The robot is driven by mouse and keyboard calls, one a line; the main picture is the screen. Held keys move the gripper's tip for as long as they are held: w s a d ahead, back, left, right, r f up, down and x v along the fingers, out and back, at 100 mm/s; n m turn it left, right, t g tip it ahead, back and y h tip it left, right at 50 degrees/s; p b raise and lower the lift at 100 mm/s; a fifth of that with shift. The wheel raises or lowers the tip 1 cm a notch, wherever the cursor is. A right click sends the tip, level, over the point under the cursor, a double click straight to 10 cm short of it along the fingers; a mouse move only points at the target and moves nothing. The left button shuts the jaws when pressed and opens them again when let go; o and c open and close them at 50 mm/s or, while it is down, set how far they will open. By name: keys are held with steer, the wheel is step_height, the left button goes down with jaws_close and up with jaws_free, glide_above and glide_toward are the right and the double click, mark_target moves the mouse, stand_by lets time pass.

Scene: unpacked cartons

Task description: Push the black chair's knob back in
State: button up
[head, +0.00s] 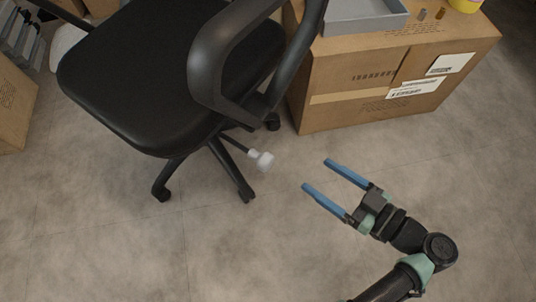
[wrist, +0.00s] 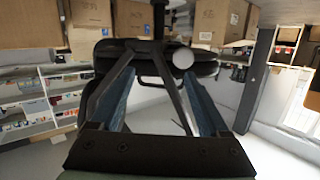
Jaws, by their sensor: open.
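The black chair (head: 170,75) stands at the upper left in the head view, its armrest toward the carton. Its knob (head: 265,160) is a pale grey-white piece on a short stem, sticking out below the seat on the right side. In the wrist view the knob (wrist: 183,58) shows as a pale round disc near the tip of the right finger, with the chair (wrist: 120,47) behind it. My gripper (head: 316,174) is open and empty, with blue fingers pointing left toward the knob. A clear gap separates the fingertips from the knob.
A large cardboard carton (head: 395,75) stands behind, right of the chair, with a grey tray (head: 362,22) on top. Another carton (head: 12,105) is at the left edge. The chair's legs (head: 232,172) spread below the knob. The floor (head: 200,250) in front is clear.

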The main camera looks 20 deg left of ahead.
mark_target(270, 165)
steer(key=s+f+n+y, duration=0.1)
steer(key=s+y, duration=0.1)
steer(key=s, duration=0.2)
steer(key=b+x, duration=0.1)
steer(key=x, duration=0.5)
steer(key=b+x, duration=0.1)
steer(key=x, duration=0.6)
steer(key=shift+s+a+r+b, duration=0.15)
steer(key=shift+a+b, duration=0.05)
steer(key=shift+b, duration=0.2)
jaws_close()
